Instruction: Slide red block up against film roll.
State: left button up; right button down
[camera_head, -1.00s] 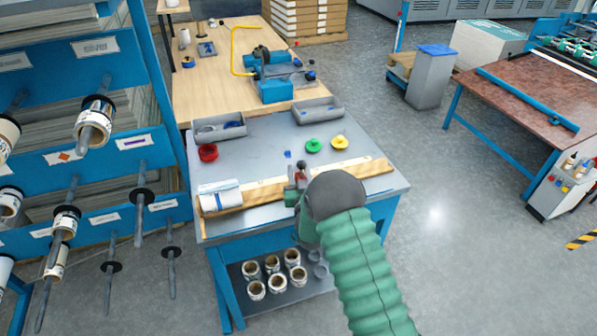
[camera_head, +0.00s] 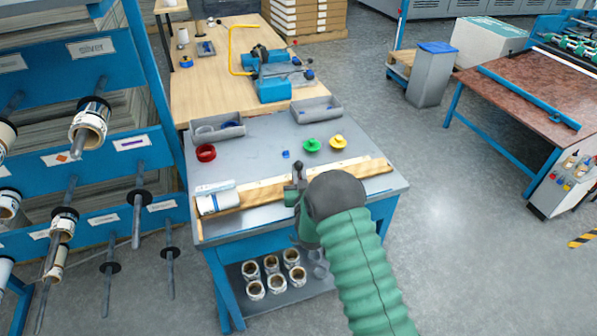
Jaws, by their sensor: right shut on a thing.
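The film roll (camera_head: 218,203) is white and lies at the left end of a wooden strip (camera_head: 340,176) on the grey bench top. My right gripper (camera_head: 297,178) is over the middle of the strip, well to the right of the roll and apart from it. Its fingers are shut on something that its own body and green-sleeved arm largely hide. Red showed at the fingers earlier, so this appears to be the red block, but I cannot make it out clearly now. My left gripper is not in view.
Grey trays (camera_head: 316,110) stand at the back. The strip between roll and gripper looks clear. A roll rack (camera_head: 105,165) stands close on the left.

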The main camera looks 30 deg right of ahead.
jog(key=shift+d, duration=0.1)
dwell(0.7)
jog(key=w+a, duration=0.1)
jog(key=a, duration=0.3)
jog(key=w+a+b, duration=0.1)
jog(key=a, duration=0.4)
jog(key=w+a+b, duration=0.1)
jog(key=a, duration=0.3)
jog(key=shift+a, duration=0.15)
jog(key=c, duration=1.5)
grip_release()
jog(key=shift+r, duration=0.1)
jog(key=shift+s, duration=0.1)
jog(key=v, duration=1.6)
jog(key=shift+s+a, duration=0.15)
jog(key=shift+s, duration=0.15)
